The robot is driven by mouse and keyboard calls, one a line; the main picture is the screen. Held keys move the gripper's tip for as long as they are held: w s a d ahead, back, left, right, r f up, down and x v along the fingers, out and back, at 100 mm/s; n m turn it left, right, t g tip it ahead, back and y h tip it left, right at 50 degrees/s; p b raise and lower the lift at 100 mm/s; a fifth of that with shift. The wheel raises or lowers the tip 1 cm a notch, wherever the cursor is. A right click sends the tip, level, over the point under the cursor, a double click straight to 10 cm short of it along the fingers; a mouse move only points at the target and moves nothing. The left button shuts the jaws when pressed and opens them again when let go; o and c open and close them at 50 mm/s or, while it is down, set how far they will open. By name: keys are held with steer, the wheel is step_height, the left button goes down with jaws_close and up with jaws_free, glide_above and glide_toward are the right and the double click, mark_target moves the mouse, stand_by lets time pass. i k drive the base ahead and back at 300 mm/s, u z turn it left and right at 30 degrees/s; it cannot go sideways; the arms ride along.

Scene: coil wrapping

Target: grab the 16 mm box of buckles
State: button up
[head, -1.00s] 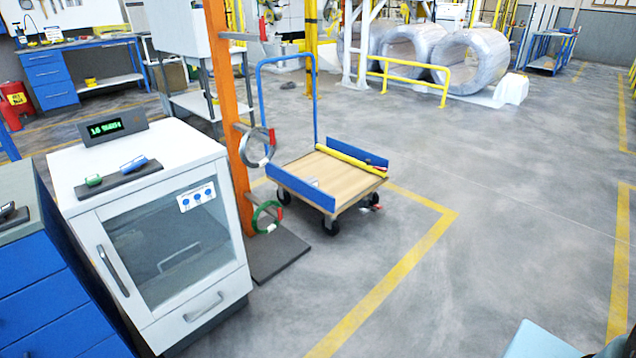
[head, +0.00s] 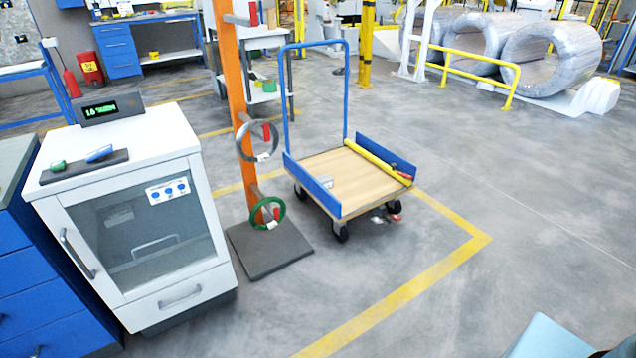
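No box that I can clearly tell as the 16 mm box of buckles shows. A small pale item (head: 327,182) lies on the wooden deck of the blue cart (head: 348,172), by its near blue side panel; it is too small to identify. A long yellow tool (head: 376,160) with a red end lies along the cart's far right side. My gripper is not in view.
A white cabinet (head: 182,292) with a glass door stands at left, with a display (head: 100,108) on top. An orange post (head: 228,75) holding a grey ring and a green ring stands on a dark base plate (head: 270,250). Large wrapped coils (head: 552,55) lie at back right.

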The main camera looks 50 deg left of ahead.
mark_target(326, 180)
steer(key=u, duration=0.4)
steer(key=i, duration=1)
steer(key=u, duration=1.25)
steer(key=i, duration=0.9)
steer(key=u, duration=0.6)
